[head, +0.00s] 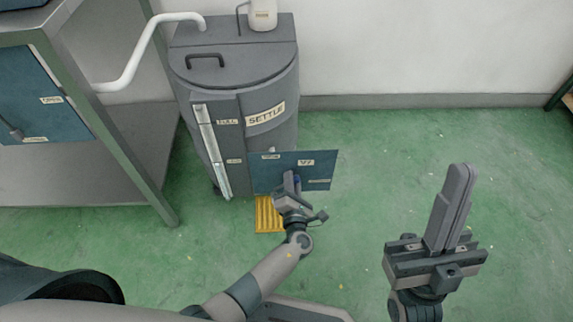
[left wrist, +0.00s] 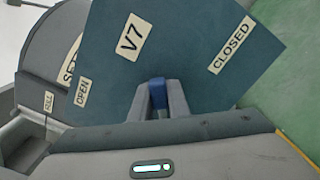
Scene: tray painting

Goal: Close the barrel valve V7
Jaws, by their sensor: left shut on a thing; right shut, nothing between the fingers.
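The V7 plate (head: 322,171) is a dark blue panel on the front of the grey barrel (head: 272,98), which is labelled SETTLE. In the left wrist view the plate (left wrist: 185,45) carries the labels V7, OPEN at its left and CLOSED at its right. The blue valve handle (left wrist: 157,88) sits between the fingers of my left gripper (left wrist: 160,101). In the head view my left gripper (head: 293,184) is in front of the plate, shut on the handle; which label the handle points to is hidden. My right gripper (head: 453,205) is shut and empty, raised over the floor at right.
A yellow grate (head: 267,214) lies on the floor below the plate. A grey metal frame (head: 125,160) with a blue panel stands at left. A white pipe (head: 142,58) runs to the barrel's lid. The green floor at right is mostly clear.

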